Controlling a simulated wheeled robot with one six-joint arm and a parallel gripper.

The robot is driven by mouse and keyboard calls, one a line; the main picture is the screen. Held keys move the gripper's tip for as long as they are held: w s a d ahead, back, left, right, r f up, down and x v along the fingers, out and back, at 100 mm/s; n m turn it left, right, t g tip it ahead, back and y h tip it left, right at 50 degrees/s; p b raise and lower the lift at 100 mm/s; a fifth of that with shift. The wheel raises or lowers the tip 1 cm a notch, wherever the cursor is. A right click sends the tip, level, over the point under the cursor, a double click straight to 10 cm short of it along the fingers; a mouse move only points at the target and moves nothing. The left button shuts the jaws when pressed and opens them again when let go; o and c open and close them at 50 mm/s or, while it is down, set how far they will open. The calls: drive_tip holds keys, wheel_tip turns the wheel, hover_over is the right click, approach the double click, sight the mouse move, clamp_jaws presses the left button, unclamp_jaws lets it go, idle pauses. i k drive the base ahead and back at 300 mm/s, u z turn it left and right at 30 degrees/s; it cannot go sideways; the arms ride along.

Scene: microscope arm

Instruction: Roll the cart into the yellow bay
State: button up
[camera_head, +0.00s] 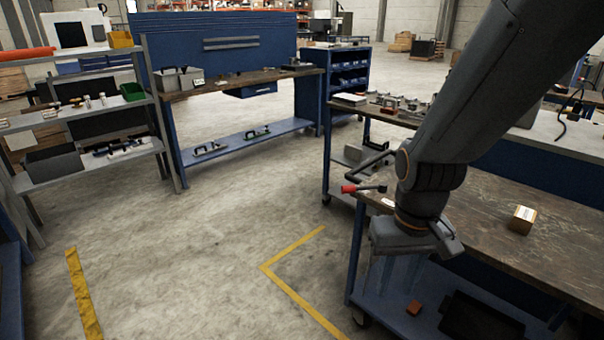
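A blue cart (336,141) on casters stands right of centre, with tools on its top and a black push handle (366,160) at its near end. A red-tipped lever (360,188) shows below the handle, close left of my arm. Yellow floor tape (292,246) forms a corner in front of the cart; another yellow strip (83,292) lies at the left. The bare floor (190,275) between them appears to be the bay. My gripper (398,275) points down over the near edge of a brown-topped bench; its fingers are faint, and I see nothing held.
The near blue bench (470,225) on casters carries a small cardboard box (522,219) and stands right beside the tape. A shelf rack (75,115) stands at the left. A blue workbench (245,82) is at the back. The floor in the middle is clear.

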sight(561, 255)
drive_tip(key=u, duration=0.3)
drive_tip(key=k, duration=0.5)
drive_tip(key=u, duration=0.9)
drive_tip(key=i, duration=1.15)
drive_tip(key=z, duration=0.65)
drive_tip(key=i, duration=0.8)
drive_tip(key=z, duration=1.25)
drive_tip(key=i, duration=0.35)
drive_tip(key=z, duration=0.3)
